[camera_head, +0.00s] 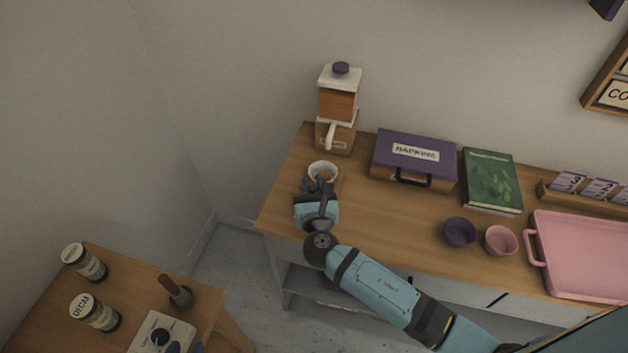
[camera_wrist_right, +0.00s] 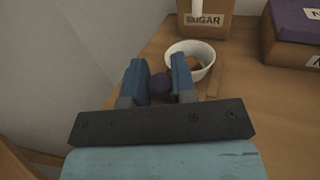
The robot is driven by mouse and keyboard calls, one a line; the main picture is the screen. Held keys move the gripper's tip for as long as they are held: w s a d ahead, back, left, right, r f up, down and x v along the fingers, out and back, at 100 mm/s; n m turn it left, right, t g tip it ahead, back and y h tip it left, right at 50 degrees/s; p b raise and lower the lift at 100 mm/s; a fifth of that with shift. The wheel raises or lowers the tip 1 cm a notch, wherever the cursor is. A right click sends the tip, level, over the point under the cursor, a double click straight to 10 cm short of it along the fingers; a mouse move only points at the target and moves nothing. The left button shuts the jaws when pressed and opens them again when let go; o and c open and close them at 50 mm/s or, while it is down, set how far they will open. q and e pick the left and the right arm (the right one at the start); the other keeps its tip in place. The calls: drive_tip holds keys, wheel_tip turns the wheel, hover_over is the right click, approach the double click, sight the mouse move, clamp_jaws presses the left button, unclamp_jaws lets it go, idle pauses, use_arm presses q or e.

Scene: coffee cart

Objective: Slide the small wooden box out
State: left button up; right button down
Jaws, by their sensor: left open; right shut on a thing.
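My right gripper (camera_head: 321,183) is low over the left end of the counter, beside a white bowl (camera_head: 324,169). In the right wrist view its fingers (camera_wrist_right: 160,84) are shut on a round dark purple knob (camera_wrist_right: 160,87). A wooden edge (camera_wrist_right: 214,80) shows beside the fingers under the white bowl (camera_wrist_right: 189,52); it seems to belong to a small wooden box, mostly hidden by gripper and bowl. Something brown is in the bowl. The sugar dispenser (camera_head: 339,105) stands behind it, its wooden base labelled SUGAR (camera_wrist_right: 206,20).
A purple napkin box (camera_head: 415,150), a green book (camera_head: 492,180), a purple cup (camera_head: 459,231), a pink cup (camera_head: 500,240) and a pink tray (camera_head: 585,255) stand to the right. The counter (camera_head: 400,210) is clear in the middle. A side table (camera_head: 135,285) holds jars.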

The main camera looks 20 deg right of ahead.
drive_tip(key=s+a, duration=0.2)
drive_tip(key=s, duration=0.1)
drive_tip(key=s+a, duration=0.1)
drive_tip(key=s, duration=0.1)
drive_tip(key=shift+s+a+p, duration=0.2)
drive_tip(key=shift+a+p, duration=0.1)
drive_tip(key=shift+p, duration=0.05)
drive_tip(key=shift+s+a+f, duration=0.1)
drive_tip(key=shift+s+a, duration=0.1)
drive_tip(key=shift+s, duration=0.05)
drive_tip(key=c, duration=1)
unclamp_jaws()
drive_tip(key=shift+c, duration=0.2)
drive_tip(key=shift+s, duration=0.15)
